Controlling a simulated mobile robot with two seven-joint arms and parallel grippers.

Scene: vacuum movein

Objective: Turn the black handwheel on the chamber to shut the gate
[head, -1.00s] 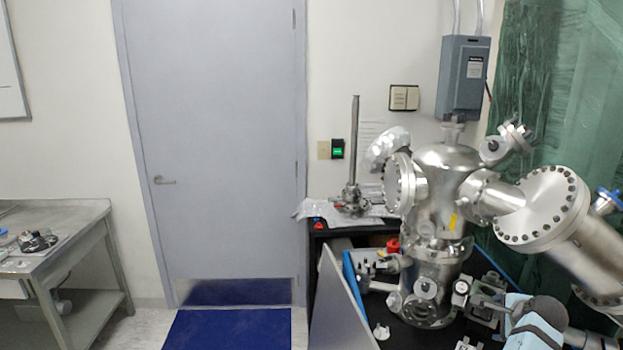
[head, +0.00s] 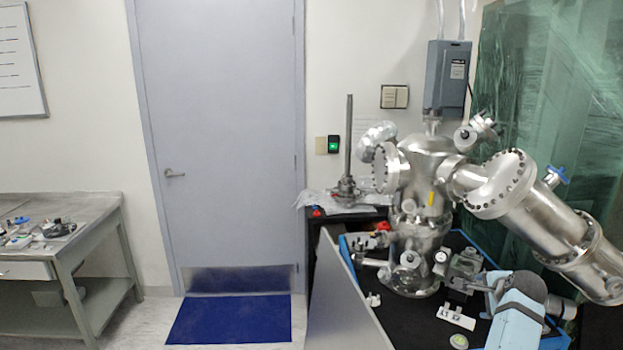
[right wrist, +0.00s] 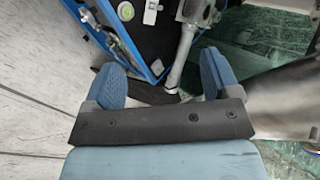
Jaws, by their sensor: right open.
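The black handwheel (head: 530,284) shows as a dark round shape low at the right in the head view, at the outer end of the valve on the lower chamber (head: 421,190). My right gripper (head: 516,302) is at the wheel, its light blue body partly covering it. In the right wrist view the open right gripper (right wrist: 163,75) has its two blue fingers apart. A grey stem (right wrist: 181,60) runs down between them to a dark shape that seems to be the wheel, partly hidden by the gripper's black bar. Contact cannot be told. My left gripper is out of view.
The chamber stands on a black bench top with a blue edge (right wrist: 110,35). A large angled metal tube (head: 555,220) with a blue valve knob (head: 557,175) fills the right. A grey panel (head: 340,300) stands in front. A metal table (head: 80,220) is at the left.

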